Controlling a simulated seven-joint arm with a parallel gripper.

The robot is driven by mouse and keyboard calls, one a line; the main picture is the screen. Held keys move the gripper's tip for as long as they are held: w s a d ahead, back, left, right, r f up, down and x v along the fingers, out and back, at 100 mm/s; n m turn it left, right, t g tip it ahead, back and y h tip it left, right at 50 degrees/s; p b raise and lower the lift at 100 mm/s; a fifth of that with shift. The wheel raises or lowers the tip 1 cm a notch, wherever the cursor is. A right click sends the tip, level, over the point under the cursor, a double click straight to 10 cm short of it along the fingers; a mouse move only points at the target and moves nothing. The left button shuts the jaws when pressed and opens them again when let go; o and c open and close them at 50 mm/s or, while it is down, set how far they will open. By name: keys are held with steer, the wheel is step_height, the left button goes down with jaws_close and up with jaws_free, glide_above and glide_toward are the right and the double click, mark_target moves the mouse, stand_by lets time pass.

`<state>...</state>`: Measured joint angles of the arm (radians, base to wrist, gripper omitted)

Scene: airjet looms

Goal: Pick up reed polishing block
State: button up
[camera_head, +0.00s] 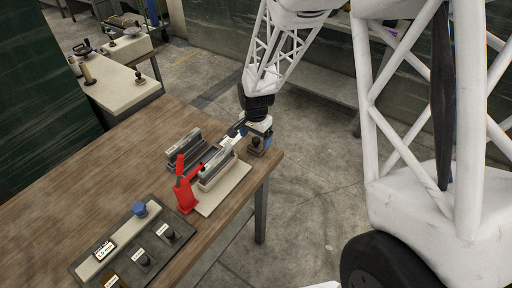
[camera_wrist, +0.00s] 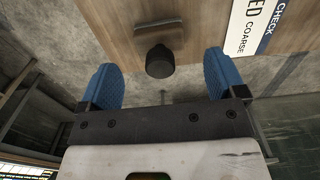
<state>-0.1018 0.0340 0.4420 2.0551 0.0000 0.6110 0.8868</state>
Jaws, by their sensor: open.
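A small dark block with a round black knob, apparently the reed polishing block (camera_head: 256,150), sits at the right end of the wooden table in the head view. Its black knob (camera_wrist: 160,62) shows in the wrist view between and just beyond my blue fingertips. My gripper (camera_head: 261,134) is over that table corner, very close to the block. In the wrist view my gripper (camera_wrist: 162,78) is open, with a gap on both sides of the knob and nothing held.
A red clamp (camera_head: 185,187) and a grey metal fixture (camera_head: 217,170) on a pale plate stand left of my gripper. A lettered sign (camera_wrist: 252,25) lies right of the knob. A gauge tray (camera_head: 110,245) is at the table's front. The table edge is close on the right.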

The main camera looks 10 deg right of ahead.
mark_target(256, 139)
steer(key=shift+f, duration=1.95)
steer(key=c, duration=1)
steer(key=shift+r, duration=0.15)
steer(key=shift+w+r, duration=0.1)
steer(key=shift+r, duration=0.4)
steer(key=shift+s+d+r, duration=0.1)
steer(key=shift+s+r, duration=0.1)
steer(key=shift+r, duration=0.4)
steer(key=shift+s+r, duration=0.15)
steer(key=shift+r, duration=0.4)
steer(key=s, duration=0.5)
steer(key=s+d+r, duration=0.1)
steer(key=s, duration=0.9)
steer(key=shift+s+d+r, duration=0.15)
steer(key=shift+d+r, duration=0.05)
steer(key=shift+d, duration=0.05)
